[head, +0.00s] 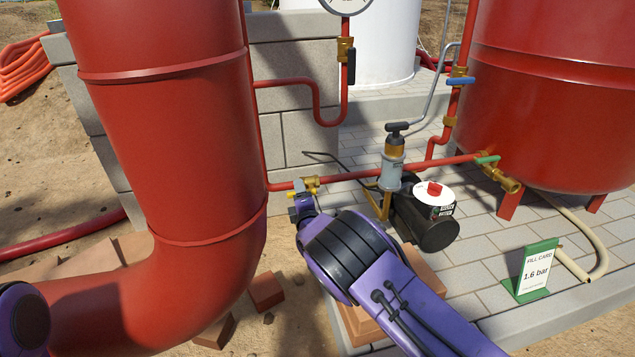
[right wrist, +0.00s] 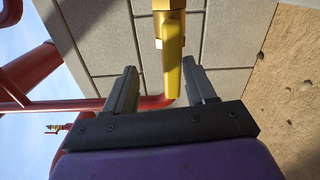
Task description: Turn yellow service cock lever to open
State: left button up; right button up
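The yellow service cock lever (right wrist: 173,70) shows in the right wrist view. It extends from a brass valve body (right wrist: 168,5) at the top of the picture, in the space between my two fingers and nearer the right one. My right gripper (right wrist: 160,80) is open around it; I cannot tell whether a finger touches. In the head view the brass valve (head: 312,184) sits on the red pipe, and my right gripper (head: 303,205) is just below it, partly hidden by my wrist. Of my left arm, only a purple link shows at the lower left edge.
A thick red pipe (head: 170,130) stands left of the valve. A pump (head: 425,215) is to its right, beside a red tank (head: 550,100) with a green-handled valve (head: 488,160). A fill card (head: 536,270) reads 1.6 bar. Loose bricks (head: 266,290) lie below.

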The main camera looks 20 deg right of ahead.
pick_arm(q)
notch_tip(320, 180, down, 5)
jog(key=shift+w+d+r, duration=0.1)
jog(key=shift+w, duration=0.05)
pick_arm(e)
jog(key=shift+a+f, duration=0.2)
jog(key=shift+f, duration=0.9)
jog(key=o, duration=0.5)
jog(key=shift+c, duration=0.2)
pick_arm(q)
jog(key=r+p, duration=0.6)
jog(key=shift+a+p, duration=0.2)
jog(key=shift+p, duration=0.2)
pick_arm(e)
jog(key=s+a, duration=0.1)
jog(key=s, duration=0.5)
jog(key=shift+s+a, duration=0.2)
jog(key=shift+s, duration=0.15)
